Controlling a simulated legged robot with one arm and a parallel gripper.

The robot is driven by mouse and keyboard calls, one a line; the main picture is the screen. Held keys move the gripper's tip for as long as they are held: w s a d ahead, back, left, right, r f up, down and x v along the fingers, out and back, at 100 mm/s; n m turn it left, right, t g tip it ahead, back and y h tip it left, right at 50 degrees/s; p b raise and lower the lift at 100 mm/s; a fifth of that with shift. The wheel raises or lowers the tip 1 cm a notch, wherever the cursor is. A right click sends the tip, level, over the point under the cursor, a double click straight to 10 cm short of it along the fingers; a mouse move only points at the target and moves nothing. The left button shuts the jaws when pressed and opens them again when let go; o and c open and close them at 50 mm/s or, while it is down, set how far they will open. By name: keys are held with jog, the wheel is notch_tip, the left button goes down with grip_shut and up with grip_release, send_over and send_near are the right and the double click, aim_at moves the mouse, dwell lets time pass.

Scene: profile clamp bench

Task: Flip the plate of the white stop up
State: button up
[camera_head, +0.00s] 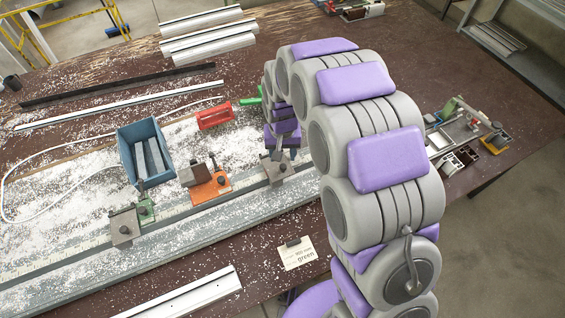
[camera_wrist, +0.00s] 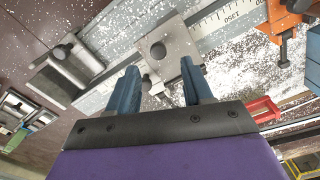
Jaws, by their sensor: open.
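The white stop is a pale grey metal block on the rail, in the head view (camera_head: 277,171) just below my gripper (camera_head: 283,143). In the wrist view the pale stop (camera_wrist: 170,45) has a plate with a round dark spot and a small knob beneath it. My gripper (camera_wrist: 159,72) is open there, its two blue fingers on either side of the stop's near edge, with nothing held. I cannot tell whether the fingers touch it. How far the plate is tilted is unclear.
An orange stop (camera_head: 211,184) and a green stop (camera_head: 146,209) stand further left on the rail. A grey block with a knob (camera_wrist: 66,66) sits left in the wrist view.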

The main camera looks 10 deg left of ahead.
aim_at(283, 166)
jog(key=shift+d+f, duration=0.1)
jog(key=shift+f, duration=2.65)
grip_shut()
